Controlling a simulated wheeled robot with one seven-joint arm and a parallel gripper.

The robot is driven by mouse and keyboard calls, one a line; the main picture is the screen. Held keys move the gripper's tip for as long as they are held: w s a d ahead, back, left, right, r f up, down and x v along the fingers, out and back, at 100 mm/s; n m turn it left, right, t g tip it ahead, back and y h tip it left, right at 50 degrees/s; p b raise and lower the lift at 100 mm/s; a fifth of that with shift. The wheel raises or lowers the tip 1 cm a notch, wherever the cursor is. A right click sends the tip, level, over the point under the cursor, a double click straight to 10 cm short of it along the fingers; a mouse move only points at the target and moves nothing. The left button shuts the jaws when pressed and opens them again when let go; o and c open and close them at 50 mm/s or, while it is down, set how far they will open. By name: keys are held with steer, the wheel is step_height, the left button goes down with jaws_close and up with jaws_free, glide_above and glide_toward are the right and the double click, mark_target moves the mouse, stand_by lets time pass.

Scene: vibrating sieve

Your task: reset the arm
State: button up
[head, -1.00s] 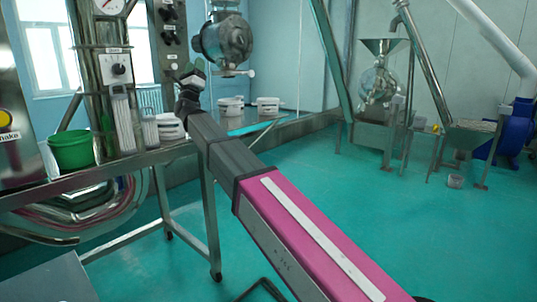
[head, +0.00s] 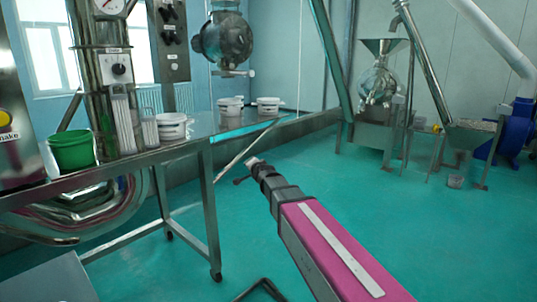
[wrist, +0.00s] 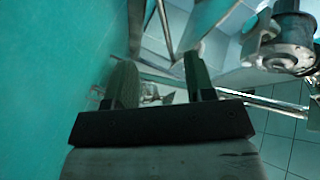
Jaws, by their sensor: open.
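My gripper (head: 247,170) is at the end of my pink and grey arm, in the middle of the head view. It is over the open green floor, to the right of the metal bench, and apart from it. In the wrist view my gripper (wrist: 158,85) shows two fingers spread wide with nothing between them. Behind the fingers are blurred metal bars and a tiled wall.
The metal bench (head: 180,150) on the left carries a green bucket (head: 73,151) and white tubs (head: 173,126). A round metal machine part (head: 226,40) hangs above it. A funnel-topped machine (head: 380,80) stands at the back. The floor (head: 330,195) at centre is clear.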

steer(key=s+d+f+n+g+h, duration=0.25)
steer(key=s+d+f+g, duration=0.25)
steer(key=s+d+f, duration=0.5)
steer(key=s+d+f+n+g+h, duration=0.25)
steer(key=s+d+f+g, duration=0.4)
steer(key=f, duration=0.65)
steer(key=s+d+f+n+g, duration=0.2)
steer(key=s+d+f, duration=0.3)
steer(key=s+d, duration=0.4)
steer(key=s+g, duration=0.1)
steer(key=s, duration=0.2)
steer(key=shift+d+n, duration=0.35)
steer(key=shift+n, duration=0.05)
steer(key=shift+c, duration=0.4)
